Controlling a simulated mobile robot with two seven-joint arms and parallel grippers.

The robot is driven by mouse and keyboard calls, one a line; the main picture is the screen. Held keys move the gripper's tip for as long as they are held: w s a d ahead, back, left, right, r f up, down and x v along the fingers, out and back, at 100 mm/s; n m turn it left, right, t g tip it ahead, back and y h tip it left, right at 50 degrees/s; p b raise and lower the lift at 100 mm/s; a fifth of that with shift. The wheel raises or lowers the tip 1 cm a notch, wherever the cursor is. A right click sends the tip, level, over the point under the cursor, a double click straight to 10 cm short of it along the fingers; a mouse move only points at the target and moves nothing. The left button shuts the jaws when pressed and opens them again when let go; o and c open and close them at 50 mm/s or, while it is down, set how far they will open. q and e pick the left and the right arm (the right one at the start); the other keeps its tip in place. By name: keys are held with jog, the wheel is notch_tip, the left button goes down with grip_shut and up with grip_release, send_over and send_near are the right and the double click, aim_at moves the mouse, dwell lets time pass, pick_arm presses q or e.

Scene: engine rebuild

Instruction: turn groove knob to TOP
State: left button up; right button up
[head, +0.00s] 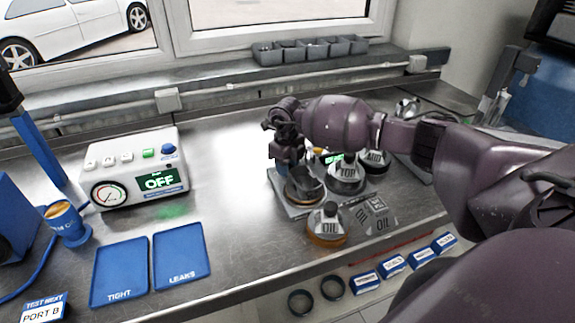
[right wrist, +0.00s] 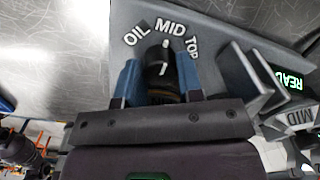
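The groove knob (right wrist: 161,66) is black with a white pointer line, on a grey plate (right wrist: 212,20) lettered OIL, MID and TOP in the right wrist view. The pointer line points roughly at MID. The blue fingertips of my right gripper (right wrist: 160,80) stand one on each side of the knob. I cannot tell whether they touch it. In the head view my right gripper (head: 288,150) points down over the back of the grey ring station, and the knob is hidden there. My left gripper is not in view.
Holders marked OIL (head: 328,222), TOP (head: 347,172) and MID (head: 376,160) stand close by the gripper. A test box (head: 135,170) reading OFF and blue TIGHT (head: 118,272) and LEAKS (head: 181,255) mats lie left. The steel bench between is clear.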

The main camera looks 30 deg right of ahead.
jog(key=shift+c, duration=0.4)
jog(key=shift+r+m, duration=0.1)
jog(key=shift+m, duration=0.3)
jog(key=m+p, duration=0.1)
jog(key=m, duration=0.2)
jog(key=m+p, duration=0.2)
jog(key=m, duration=0.2)
jog(key=shift+m+p, duration=0.35)
jog(key=shift+m, duration=0.75)
jog(key=shift+w+m, duration=0.1)
jog(key=shift+m, duration=0.5)
jog(key=o, duration=0.9)
